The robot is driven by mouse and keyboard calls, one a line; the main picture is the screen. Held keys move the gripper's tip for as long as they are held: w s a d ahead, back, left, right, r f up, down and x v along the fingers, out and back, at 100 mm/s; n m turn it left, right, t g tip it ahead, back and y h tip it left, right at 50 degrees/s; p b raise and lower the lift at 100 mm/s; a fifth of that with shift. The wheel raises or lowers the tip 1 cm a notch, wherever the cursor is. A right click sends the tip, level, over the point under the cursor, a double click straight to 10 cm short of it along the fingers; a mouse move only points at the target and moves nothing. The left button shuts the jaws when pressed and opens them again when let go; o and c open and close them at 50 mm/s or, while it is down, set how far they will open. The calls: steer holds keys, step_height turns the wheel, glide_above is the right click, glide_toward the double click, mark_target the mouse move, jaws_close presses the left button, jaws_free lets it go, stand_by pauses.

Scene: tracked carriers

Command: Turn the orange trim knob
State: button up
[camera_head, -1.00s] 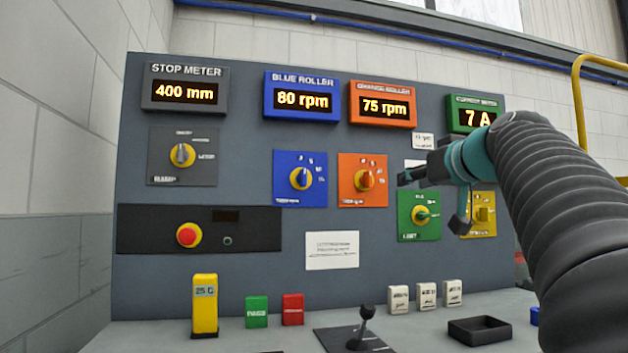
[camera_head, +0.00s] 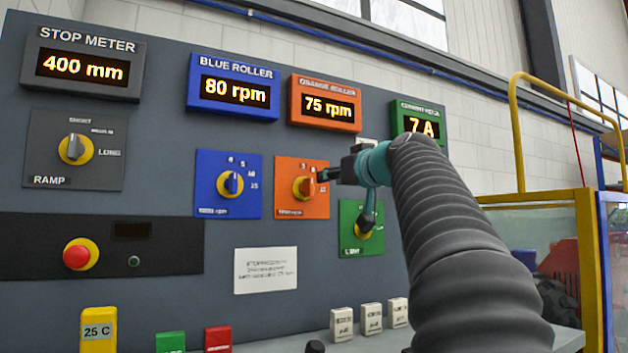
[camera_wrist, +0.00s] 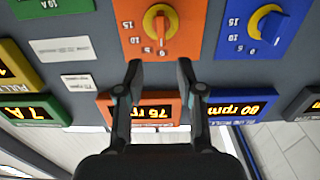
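The orange trim knob (camera_head: 304,187) has an orange handle on a yellow disc, on an orange plate below the display reading 75 rpm. In the wrist view, upside down, the same knob (camera_wrist: 160,22) shows with its handle roughly upright in the picture and scale numbers beside it. My gripper (camera_wrist: 159,70) is open and empty. Its two fingers lie either side of the knob's line but short of the knob in the picture, with no contact visible. In the head view my gripper (camera_head: 324,175) is close to the right side of the orange plate.
The blue knob (camera_head: 230,184) sits just left of the orange plate, and the green knob (camera_head: 364,222) lies below right, partly behind my arm. A red stop button (camera_head: 79,254) is at lower left. A yellow railing (camera_head: 518,130) stands at right.

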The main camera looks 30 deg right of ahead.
mark_target(312, 182)
steer(key=w, duration=0.3)
steer(key=w+p, duration=0.1)
steer(key=w, duration=0.2)
steer(key=w+p, duration=0.1)
steer(key=w, duration=0.2)
steer(key=shift+w+a, duration=0.2)
steer(key=shift+a, duration=0.1)
